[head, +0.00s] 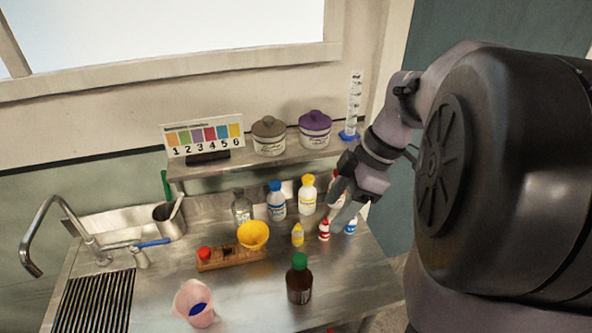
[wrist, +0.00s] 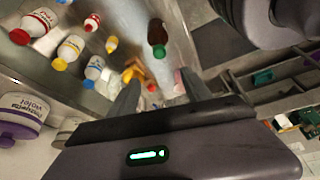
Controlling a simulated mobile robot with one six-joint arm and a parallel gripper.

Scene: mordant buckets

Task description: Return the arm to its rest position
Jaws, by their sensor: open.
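My arm reaches in from the right in the head view, with the wrist above the right end of the steel counter (head: 245,300). My gripper (head: 338,205) is near a small red-capped bottle (head: 324,230) and a small blue-capped bottle (head: 351,226). In the wrist view my gripper (wrist: 155,88) shows two fingers apart, with nothing held between them. Part of a bottle behind the gripper is hidden in the head view.
A shelf holds a grey jar (head: 269,137), a purple jar (head: 314,130) and a graduated cylinder (head: 354,105). A faucet (head: 45,230) is at left.

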